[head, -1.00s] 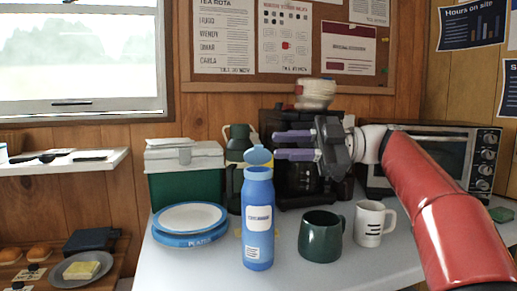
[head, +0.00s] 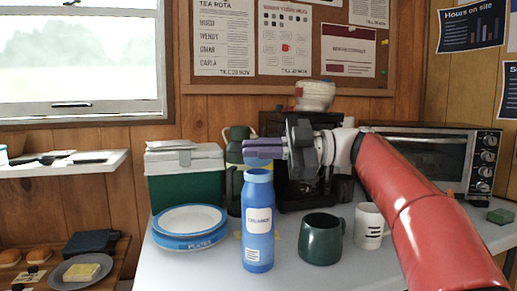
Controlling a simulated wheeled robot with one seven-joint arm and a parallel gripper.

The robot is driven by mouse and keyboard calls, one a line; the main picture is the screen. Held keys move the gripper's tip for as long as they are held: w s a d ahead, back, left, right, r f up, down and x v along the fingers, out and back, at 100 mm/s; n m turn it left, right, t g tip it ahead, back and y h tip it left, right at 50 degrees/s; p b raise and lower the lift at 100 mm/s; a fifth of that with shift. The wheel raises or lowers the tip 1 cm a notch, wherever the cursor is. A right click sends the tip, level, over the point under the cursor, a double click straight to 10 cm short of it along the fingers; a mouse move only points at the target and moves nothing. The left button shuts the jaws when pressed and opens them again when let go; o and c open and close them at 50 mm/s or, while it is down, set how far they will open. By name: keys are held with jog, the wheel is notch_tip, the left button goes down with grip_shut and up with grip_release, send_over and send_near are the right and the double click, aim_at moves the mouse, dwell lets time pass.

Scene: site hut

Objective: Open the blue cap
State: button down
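A blue bottle (head: 258,225) with a white label stands upright on the pale worktop. Its neck (head: 258,176) shows just below my gripper's fingers. The blue cap does not show now; my fingers cover the place above the neck where it stood tilted up. My gripper (head: 262,151) reaches in from the right, level, with its purple fingers just above the bottle mouth. The fingers overlap in this view, so I cannot tell whether they are apart, shut, or touching the cap.
A dark green mug (head: 321,240) and a white mug (head: 369,226) stand right of the bottle. Blue-rimmed plates (head: 189,220) lie to its left, before a green and white cool box (head: 185,175). A coffee machine (head: 297,190) and an oven (head: 430,160) stand behind.

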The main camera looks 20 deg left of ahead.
aim_at(258, 163)
jog(key=shift+w+r, duration=0.1)
jog(key=shift+r, duration=0.05)
dwell(0.7)
jog(key=m+p, duration=0.1)
jog(key=w+m+p, duration=0.1)
jog(key=r+m+p, duration=0.1)
jog(key=shift+w+a+r+m, duration=0.1)
jog(key=shift+w+a+m, duration=0.1)
jog(key=shift+w+m, duration=0.1)
jog(key=m+p, duration=0.1)
jog(key=w+m+p, duration=0.1)
jog(key=m, duration=0.1)
jog(key=w+m+p, duration=0.1)
jog(key=shift+w+a+r, duration=0.15)
jog(key=shift+a+r, duration=0.1)
jog(key=shift+a, duration=0.15)
jog(key=shift+w+a+f+m+p, duration=0.3)
jog(key=shift+w+m, duration=0.25)
jog(key=shift+m, duration=0.65)
jog(key=shift+w+a+f+m+p, duration=0.1)
jog(key=shift+w+f+m+p, duration=0.3)
jog(key=shift+m, duration=0.8)
jog(key=shift+w+a+f+m+p, duration=0.15)
jog(key=shift+w+m+p, duration=0.2)
jog(key=shift+w+m, duration=0.6)
jog(key=shift+s+m, duration=0.25)
